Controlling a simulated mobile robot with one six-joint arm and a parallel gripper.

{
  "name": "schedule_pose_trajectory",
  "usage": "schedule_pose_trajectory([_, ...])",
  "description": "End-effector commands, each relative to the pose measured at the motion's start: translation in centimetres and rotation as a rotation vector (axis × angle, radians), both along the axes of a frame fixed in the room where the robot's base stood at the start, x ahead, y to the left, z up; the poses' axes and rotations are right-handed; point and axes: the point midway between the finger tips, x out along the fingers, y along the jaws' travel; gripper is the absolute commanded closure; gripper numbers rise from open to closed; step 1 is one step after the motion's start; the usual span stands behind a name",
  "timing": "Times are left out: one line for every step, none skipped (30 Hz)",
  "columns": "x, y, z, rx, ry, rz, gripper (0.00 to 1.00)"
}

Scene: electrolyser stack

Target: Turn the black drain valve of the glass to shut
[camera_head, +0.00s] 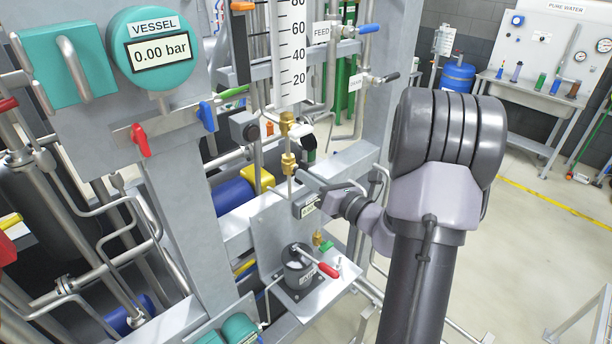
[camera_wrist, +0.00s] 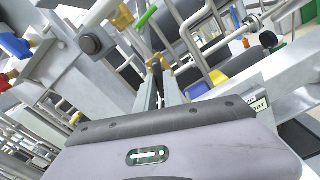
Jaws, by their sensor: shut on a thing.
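The sight glass with its white scale (camera_head: 292,50) stands upright in the upper middle of the head view. Brass fittings (camera_head: 288,163) sit on the thin pipe below it. My gripper (camera_head: 300,178) reaches in from the right, close beside the lower brass fitting. In the wrist view, the fingers of my gripper (camera_wrist: 160,92) are close together just before a brass fitting (camera_wrist: 166,62). The black drain valve's handle (camera_wrist: 157,68) shows as a small dark piece between the fingertips. My gripper is shut on it. The handle's exact angle is hard to tell, and my fingers hide much of it.
A black round knob (camera_head: 244,126) and a green lever (camera_head: 233,91) are left of the glass. Another black lever (camera_head: 390,77) is on the drain-labelled pipe to the right. A red-handled grey canister (camera_head: 298,266) stands below my gripper. Frame posts and pipes crowd the left; the right floor is open.

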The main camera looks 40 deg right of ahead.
Motion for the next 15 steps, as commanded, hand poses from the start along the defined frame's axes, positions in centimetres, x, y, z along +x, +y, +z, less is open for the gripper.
schedule_pose_trajectory([0.01, -0.03, 0.14, 0.009, 0.000, 0.000, 1.00])
schedule_pose_trajectory([0.01, -0.02, 0.21, 0.021, 0.001, 0.000, 1.00])
schedule_pose_trajectory([0.01, -0.02, 0.28, 0.041, 0.003, 0.000, 1.00])
schedule_pose_trajectory([0.01, -0.02, 0.31, 0.057, 0.005, -0.001, 1.00])
schedule_pose_trajectory([0.00, -0.02, 0.31, 0.073, 0.006, -0.001, 1.00])
schedule_pose_trajectory([0.00, -0.02, 0.31, 0.095, 0.008, -0.001, 1.00])
schedule_pose_trajectory([0.00, -0.02, 0.33, 0.110, 0.008, -0.001, 1.00])
schedule_pose_trajectory([0.00, -0.03, 0.35, 0.125, 0.009, -0.001, 1.00])
schedule_pose_trajectory([0.01, -0.03, 0.35, 0.147, 0.011, -0.001, 1.00])
schedule_pose_trajectory([0.01, -0.03, 0.32, 0.162, 0.012, -0.001, 1.00])
schedule_pose_trajectory([0.01, -0.03, 0.31, 0.176, 0.014, -0.001, 1.00])
schedule_pose_trajectory([0.01, -0.03, 0.32, 0.197, 0.016, -0.001, 1.00])
schedule_pose_trajectory([0.01, -0.03, 0.33, 0.212, 0.017, -0.001, 1.00])
schedule_pose_trajectory([0.01, -0.04, 0.34, 0.228, 0.017, -0.001, 1.00])
schedule_pose_trajectory([0.01, -0.03, 0.33, 0.249, 0.019, -0.001, 1.00])
